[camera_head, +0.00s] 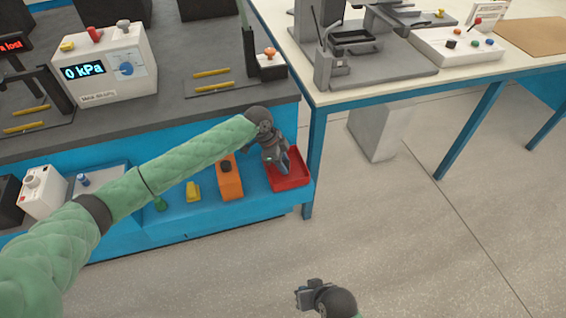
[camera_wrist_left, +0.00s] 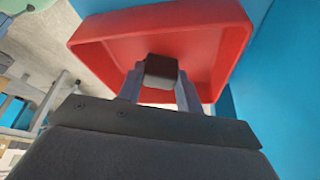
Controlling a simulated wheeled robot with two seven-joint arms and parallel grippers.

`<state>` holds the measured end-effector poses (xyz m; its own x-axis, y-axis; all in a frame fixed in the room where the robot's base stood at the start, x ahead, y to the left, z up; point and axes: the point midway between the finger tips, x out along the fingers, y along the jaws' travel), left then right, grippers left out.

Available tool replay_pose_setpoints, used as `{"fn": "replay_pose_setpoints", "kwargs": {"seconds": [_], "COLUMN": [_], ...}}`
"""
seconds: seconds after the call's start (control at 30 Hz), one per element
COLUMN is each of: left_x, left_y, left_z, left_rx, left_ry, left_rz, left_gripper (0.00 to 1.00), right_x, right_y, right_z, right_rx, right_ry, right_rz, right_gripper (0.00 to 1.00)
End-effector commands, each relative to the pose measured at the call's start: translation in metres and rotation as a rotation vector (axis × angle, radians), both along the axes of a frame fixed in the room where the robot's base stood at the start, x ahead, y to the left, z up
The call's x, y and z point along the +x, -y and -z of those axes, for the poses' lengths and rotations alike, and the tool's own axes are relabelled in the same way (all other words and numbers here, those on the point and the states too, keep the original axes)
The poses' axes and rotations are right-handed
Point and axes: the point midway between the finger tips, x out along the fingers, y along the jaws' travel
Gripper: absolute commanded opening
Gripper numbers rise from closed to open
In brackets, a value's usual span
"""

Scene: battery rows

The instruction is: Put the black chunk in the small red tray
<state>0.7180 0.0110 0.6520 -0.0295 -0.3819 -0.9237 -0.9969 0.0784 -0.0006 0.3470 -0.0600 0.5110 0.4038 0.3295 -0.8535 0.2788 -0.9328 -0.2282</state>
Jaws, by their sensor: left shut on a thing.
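The small red tray (camera_head: 292,183) sits at the right end of the blue lower shelf. It also fills the upper part of the left wrist view (camera_wrist_left: 165,20). My left gripper (camera_head: 285,168) is over the tray, pointing down into it. Its two fingers are shut on the black chunk (camera_wrist_left: 161,71), seen in the left wrist view between the fingertips and in front of the tray's inside. Whether the chunk touches the tray floor I cannot tell. In the head view the gripper hides the chunk. My right gripper (camera_head: 308,296) is low at the bottom, away from the shelf; its jaws are unclear.
An orange block (camera_head: 229,182) with a dark top piece stands left of the tray, then a yellow piece (camera_head: 193,191) and a green one (camera_head: 160,204). The grey bench top (camera_head: 200,110) overhangs behind. A table leg (camera_head: 313,160) stands just right of the tray.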

Motion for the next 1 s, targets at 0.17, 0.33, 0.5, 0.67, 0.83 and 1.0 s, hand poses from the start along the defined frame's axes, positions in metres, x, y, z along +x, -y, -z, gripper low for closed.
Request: {"fn": "replay_pose_setpoints", "kwargs": {"seconds": [0.17, 0.33, 0.5, 0.67, 0.83, 1.0], "left_x": [0.0, 0.0, 0.0, 0.0, 0.0, 0.001], "left_y": [0.0, 0.0, 0.0, 0.0, 0.0, -0.004], "left_z": [0.006, 0.006, 0.008, 0.008, 0.007, -0.002], "left_rx": [0.001, 0.001, 0.001, 0.001, 0.001, 0.0], "left_ry": [0.0, 0.0, 0.0, 0.0, 0.0, 0.002], "left_rz": [0.001, 0.0, 0.001, 0.001, 0.001, -0.001], "left_gripper": [0.14, 0.14, 0.55, 0.57, 0.57, 0.57], "right_x": [0.001, 0.001, 0.0, 0.001, 0.002, 0.003], "right_y": [0.001, 0.001, 0.001, 0.001, 0.001, 0.001], "right_z": [-0.01, -0.007, -0.003, -0.003, -0.005, -0.004], "right_rx": [0.001, -0.001, -0.004, -0.003, -0.002, -0.001], "right_ry": [0.002, -0.001, -0.007, -0.005, -0.001, 0.005], "right_rz": [-0.001, -0.001, -0.002, -0.002, -0.001, 0.0], "right_gripper": [0.0, 0.0, 0.0, 0.0, 0.0, 0.0]}}
